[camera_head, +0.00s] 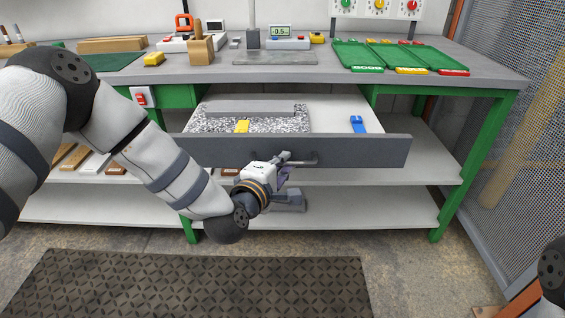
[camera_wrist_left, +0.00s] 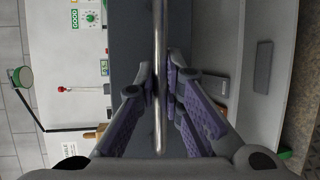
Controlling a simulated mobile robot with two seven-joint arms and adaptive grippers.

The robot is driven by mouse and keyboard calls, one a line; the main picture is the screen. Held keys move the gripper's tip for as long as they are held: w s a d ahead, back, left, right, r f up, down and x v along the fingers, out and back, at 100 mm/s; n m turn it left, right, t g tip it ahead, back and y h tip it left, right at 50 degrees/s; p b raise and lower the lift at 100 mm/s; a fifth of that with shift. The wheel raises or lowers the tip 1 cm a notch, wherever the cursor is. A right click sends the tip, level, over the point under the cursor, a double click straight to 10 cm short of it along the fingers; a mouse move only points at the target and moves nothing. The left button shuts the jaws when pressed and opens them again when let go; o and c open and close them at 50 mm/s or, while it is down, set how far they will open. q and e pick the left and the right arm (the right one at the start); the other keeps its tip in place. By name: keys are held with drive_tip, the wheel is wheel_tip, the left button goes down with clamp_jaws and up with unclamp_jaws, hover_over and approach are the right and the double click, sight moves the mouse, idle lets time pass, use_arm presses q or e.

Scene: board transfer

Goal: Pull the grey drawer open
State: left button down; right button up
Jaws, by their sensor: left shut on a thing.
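The grey drawer (camera_head: 365,151) stands out from under the workbench, and its inside shows. A yellow item (camera_head: 242,126) and a blue item (camera_head: 357,124) lie in it, with a speckled lining and a grey bar on the left side. My left gripper (camera_head: 284,160) is at the drawer front, shut on the drawer's bar handle (camera_head: 304,162). In the left wrist view the handle (camera_wrist_left: 159,40) runs upright between the purple finger pads of the gripper (camera_wrist_left: 160,82). My right gripper is out of view; only a piece of my right arm shows at the right edge.
The workbench top (camera_head: 330,76) carries green trays (camera_head: 398,56), a small display (camera_head: 280,31) and several tools. Shelves (camera_head: 330,212) lie below the drawer. A dark mat (camera_head: 190,285) covers the floor in front. A mesh panel (camera_head: 525,130) stands at the right.

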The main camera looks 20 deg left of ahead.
use_arm(q)
drive_tip(key=c, duration=2)
unclamp_jaws()
drive_tip(key=shift+o, duration=0.2)
drive_tip(key=v, duration=1.2)
